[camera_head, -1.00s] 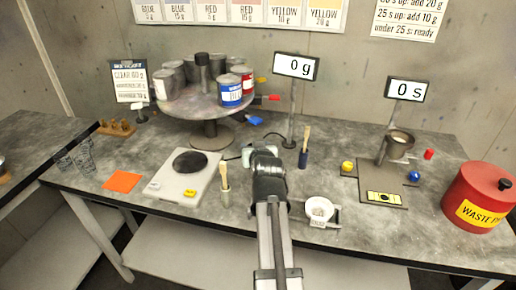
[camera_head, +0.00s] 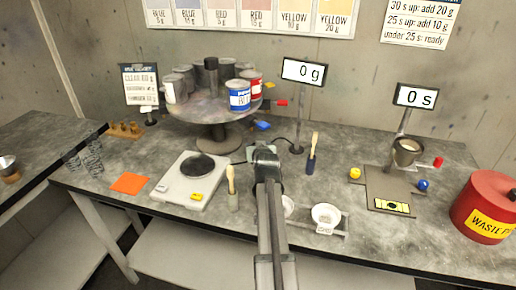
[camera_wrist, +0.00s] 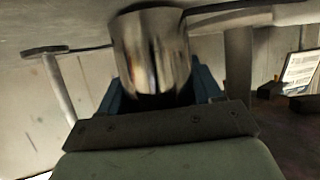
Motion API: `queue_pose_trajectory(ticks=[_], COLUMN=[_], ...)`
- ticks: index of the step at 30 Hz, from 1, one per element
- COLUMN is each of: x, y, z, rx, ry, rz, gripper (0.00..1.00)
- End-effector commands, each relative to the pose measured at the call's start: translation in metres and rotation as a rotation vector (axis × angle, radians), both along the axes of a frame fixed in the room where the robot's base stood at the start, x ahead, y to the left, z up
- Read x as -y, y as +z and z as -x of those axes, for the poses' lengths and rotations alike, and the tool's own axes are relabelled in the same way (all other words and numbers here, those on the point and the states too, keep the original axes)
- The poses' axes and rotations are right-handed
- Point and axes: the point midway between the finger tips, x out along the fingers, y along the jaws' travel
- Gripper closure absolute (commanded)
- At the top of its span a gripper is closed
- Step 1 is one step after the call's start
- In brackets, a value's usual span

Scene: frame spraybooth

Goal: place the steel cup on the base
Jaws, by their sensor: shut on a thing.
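My gripper (camera_wrist: 158,95) is shut on a shiny steel cup (camera_wrist: 150,50), held between its dark fingers in the wrist view. In the head view my wrist reaches over the middle of the bench, right of the scale, and hides the fingers and the cup. A dark grey base plate (camera_head: 384,180) lies at the right under a stand holding another cup (camera_head: 407,150). I cannot tell which surface is the task's base.
A white scale (camera_head: 178,190) and a brush in a holder (camera_head: 232,187) stand left of my arm. A white bowl (camera_head: 326,214) sits to its right, and a second one (camera_head: 288,206) is partly hidden. A can turntable (camera_head: 190,108) is behind; a red waste bin (camera_head: 487,200) stands far right.

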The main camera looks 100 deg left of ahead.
Motion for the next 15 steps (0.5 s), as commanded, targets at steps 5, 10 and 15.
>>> queue_pose_trajectory(ticks=[5, 10, 15], x=[-0.0049, -0.0044, -0.0043], y=[-0.0061, -0.0060, -0.0088], z=[0.0021, 0.0019, 0.0019], rx=[0.000, 0.000, 0.000], ry=[0.000, 0.000, 0.000], rz=[0.000, 0.000, 0.001], gripper=[0.71, 0.71, 0.33])
